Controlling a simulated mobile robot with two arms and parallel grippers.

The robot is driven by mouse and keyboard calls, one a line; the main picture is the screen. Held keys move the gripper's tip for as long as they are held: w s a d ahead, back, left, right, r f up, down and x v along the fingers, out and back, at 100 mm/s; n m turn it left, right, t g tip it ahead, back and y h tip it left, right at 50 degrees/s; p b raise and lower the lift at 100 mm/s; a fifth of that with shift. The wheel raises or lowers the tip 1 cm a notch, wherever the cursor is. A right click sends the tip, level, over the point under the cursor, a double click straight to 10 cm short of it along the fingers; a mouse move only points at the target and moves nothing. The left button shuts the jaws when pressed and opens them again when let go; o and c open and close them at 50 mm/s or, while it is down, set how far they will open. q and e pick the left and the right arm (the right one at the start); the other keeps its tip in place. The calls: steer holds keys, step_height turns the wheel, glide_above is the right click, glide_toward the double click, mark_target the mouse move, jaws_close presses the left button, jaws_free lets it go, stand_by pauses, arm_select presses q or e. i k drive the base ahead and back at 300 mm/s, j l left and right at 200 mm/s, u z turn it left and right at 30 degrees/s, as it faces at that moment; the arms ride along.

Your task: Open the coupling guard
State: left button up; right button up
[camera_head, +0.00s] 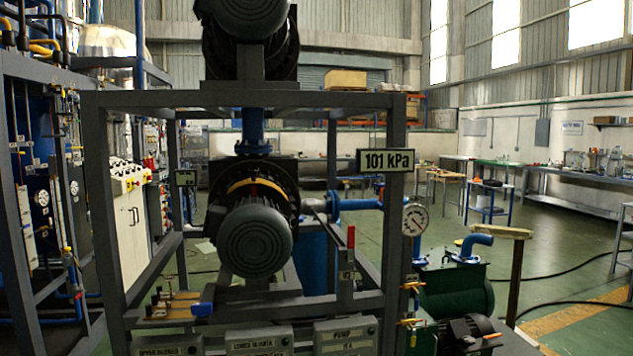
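A grey finned motor (254,241) faces me in the middle of the steel frame, in front of a round dark housing. A yellow-orange curved band (257,187) arches over the gap between this motor and the housing. It looks like the coupling guard, but no label confirms it. Its visible upper arc sits in place over the dark parts behind the motor; its lower part is hidden by the motor. I cannot make out a hinge or latch on it. Neither of my grippers shows in the head view.
The grey frame (397,250) surrounds the motor with posts and crossbars. A red-tipped lever (350,240), labelled control boxes (345,338) and a pressure gauge (415,219) sit at the front. A green pump (455,290) stands right; open floor lies beyond.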

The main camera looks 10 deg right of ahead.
mark_target(253, 173)
steer(key=i, duration=1)
